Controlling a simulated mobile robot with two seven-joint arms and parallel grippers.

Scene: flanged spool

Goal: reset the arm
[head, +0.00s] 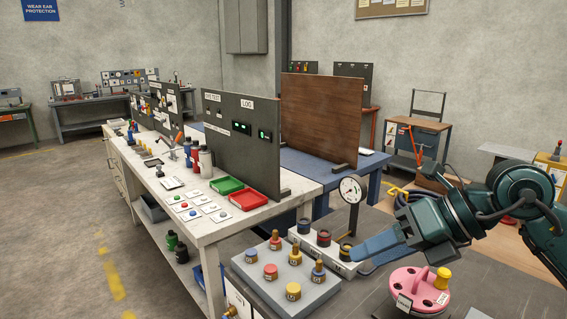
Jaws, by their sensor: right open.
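My right arm comes in from the right, and its gripper (358,252) reaches left over the front work surface. Its blue fingers are seen nearly edge-on, so the gap between them is hard to see; nothing shows held in them. The tips are close to the right end of a pale block (338,262) with several dark-topped round pieces; I cannot tell whether they touch it. My left gripper is not in view.
A grey block (262,283) with several coloured knobs stands left of the gripper. A pink round holder (408,284) with a yellow knob sits below the arm. A dial gauge (352,190) stands behind. A white bench (212,232) with red and green trays is at left.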

